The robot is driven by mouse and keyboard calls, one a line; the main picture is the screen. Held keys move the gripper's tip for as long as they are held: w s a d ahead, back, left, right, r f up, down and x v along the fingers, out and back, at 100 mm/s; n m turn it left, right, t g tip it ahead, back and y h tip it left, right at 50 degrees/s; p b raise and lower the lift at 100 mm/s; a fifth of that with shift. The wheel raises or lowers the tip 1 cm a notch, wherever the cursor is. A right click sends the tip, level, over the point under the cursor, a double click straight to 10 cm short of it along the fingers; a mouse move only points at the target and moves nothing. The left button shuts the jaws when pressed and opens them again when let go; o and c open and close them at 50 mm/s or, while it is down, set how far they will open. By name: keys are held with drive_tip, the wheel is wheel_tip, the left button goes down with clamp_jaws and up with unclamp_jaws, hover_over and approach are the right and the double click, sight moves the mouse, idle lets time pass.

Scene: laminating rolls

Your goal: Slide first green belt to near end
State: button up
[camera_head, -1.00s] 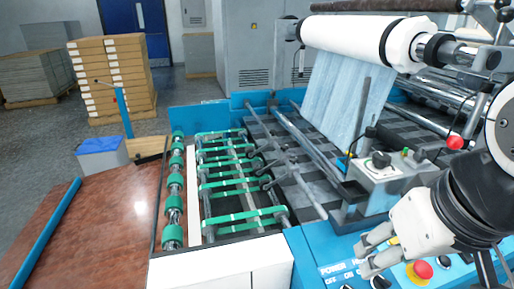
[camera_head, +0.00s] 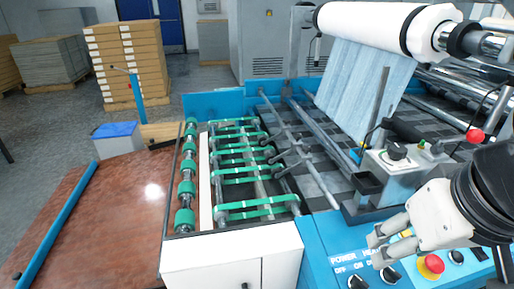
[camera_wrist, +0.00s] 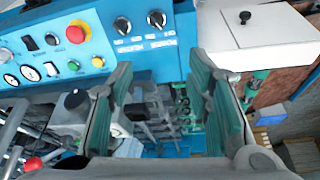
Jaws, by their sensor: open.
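Several green belts run across the roller bed in the head view; the nearest green belt (camera_head: 258,207) lies around the bars just behind the white front cover. A row of green rollers (camera_head: 185,190) stands on a shaft left of the belts. My gripper (camera_head: 376,251) is at the right, above the blue control panel and apart from the belts. In the wrist view my gripper (camera_wrist: 166,112) is open, its two dark green finger pads spread with nothing held between them. Green parts show small and far off between the fingers; which belt they are is unclear.
The blue control panel (camera_head: 335,232) has a red emergency button (camera_head: 431,265). A grey control box (camera_head: 396,172) and slanted metal bars stand right of the belts. The white front cover (camera_head: 230,266) borders the bed's near side. A brown table (camera_head: 110,210) lies left.

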drive_tip(key=shift+w, duration=0.1)
drive_tip(key=shift+c, duration=0.5)
drive_tip(key=m+g+b, duration=0.4)
drive_tip(key=m, duration=1.2)
hover_over(250, 203)
wheel_tip(250, 203, down, 14)
wheel_tip(250, 203, down, 13)
drive_tip(key=shift+r, duration=0.1)
clamp_jaws()
